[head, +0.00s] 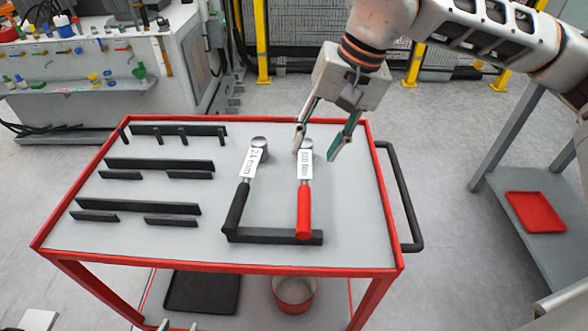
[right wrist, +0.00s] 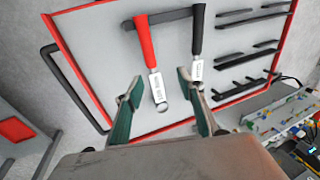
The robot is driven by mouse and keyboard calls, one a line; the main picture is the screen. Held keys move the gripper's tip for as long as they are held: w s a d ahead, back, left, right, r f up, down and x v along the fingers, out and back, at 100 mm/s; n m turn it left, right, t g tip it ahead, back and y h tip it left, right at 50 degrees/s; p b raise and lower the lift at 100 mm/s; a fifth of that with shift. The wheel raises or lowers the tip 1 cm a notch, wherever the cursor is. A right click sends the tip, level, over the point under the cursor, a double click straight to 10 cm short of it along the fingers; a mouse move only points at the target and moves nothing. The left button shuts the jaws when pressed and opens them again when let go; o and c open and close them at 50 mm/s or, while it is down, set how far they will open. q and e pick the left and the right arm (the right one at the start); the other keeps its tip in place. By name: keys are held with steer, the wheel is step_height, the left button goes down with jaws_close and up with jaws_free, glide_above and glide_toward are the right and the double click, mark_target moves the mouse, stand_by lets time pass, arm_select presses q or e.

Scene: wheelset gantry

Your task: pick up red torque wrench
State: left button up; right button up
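The red torque wrench (head: 304,211) lies on the cart top (head: 345,222), its red grip towards the near edge and resting on a black holder bar (head: 275,237). Its white label and round head point away. My right gripper (head: 316,152) is open and empty, with its fingers over the head end. In the right wrist view the red torque wrench (right wrist: 146,45) runs down to its ring head between the open fingers (right wrist: 160,78), touching neither visibly. Only the fingertips of my left gripper (head: 179,326) show at the bottom edge, apart and empty.
Several black bars (head: 158,165) stand at the cart's left. A red-trimmed rim and black push handle (head: 403,200) bound the cart. A red tray (head: 535,212) lies right.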

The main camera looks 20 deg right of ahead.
steer(key=g+b, duration=0.1)
steer(key=b, duration=0.3)
glide_above(306, 198)
steer(key=d, duration=0.2)
step_height(306, 198, down, 9)
steer(key=shift+a+f, duration=0.15)
steer(key=shift+s+a+f, duration=0.1)
steer(key=shift+a+f, duration=0.1)
steer(key=shift+f, duration=0.35)
steer(key=shift+a+f, duration=0.1)
steer(key=shift+f, duration=0.25)
steer(key=shift+a+f+b, duration=0.2)
steer(key=shift+f+b, duration=0.1)
steer(key=shift+f, duration=0.35)
steer(key=x, duration=0.4)
arm_select(q)
step_height(306, 198, down, 6)
steer(key=s, duration=0.1)
steer(key=shift+s+a+f+g, duration=0.2)
steer(key=shift+s+a+g, duration=0.1)
steer(key=shift+s+a, duration=0.1)
arm_select(e)
jaws_close()
